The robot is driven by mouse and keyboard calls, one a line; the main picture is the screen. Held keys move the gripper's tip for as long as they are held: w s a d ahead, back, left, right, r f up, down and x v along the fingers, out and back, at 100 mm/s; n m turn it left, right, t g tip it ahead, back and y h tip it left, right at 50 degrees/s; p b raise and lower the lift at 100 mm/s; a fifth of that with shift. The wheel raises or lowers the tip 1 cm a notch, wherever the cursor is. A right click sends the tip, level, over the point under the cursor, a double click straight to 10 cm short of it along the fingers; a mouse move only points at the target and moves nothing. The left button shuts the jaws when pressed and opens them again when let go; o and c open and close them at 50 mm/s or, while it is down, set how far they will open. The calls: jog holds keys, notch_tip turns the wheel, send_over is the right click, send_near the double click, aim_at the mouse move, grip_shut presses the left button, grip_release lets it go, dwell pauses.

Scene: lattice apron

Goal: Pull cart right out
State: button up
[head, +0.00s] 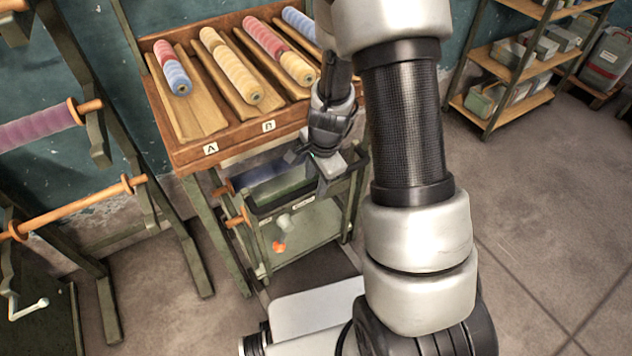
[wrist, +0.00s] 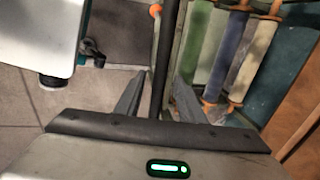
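The cart (head: 318,199) is a green metal-framed trolley with a black upper rim. It stands under the front of the wooden table, partly hidden by my arm. My gripper (head: 308,172) is down at the cart's top edge. In the wrist view my gripper (wrist: 160,82) has its two fingers apart, one on each side of a dark bar (wrist: 163,35). Gaps show between the bar and both fingers, so it does not look clamped. Green, blue and pale rolls with orange ends (wrist: 225,65) lie beside the bar.
A rack with orange rods (head: 75,210) stands at the left. A shelf with boxes (head: 500,110) is at the back right. The floor at right (head: 550,220) is clear.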

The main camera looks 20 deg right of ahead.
jog(key=shift+f, duration=0.15)
jog(key=shift+c, duration=0.5)
grip_shut()
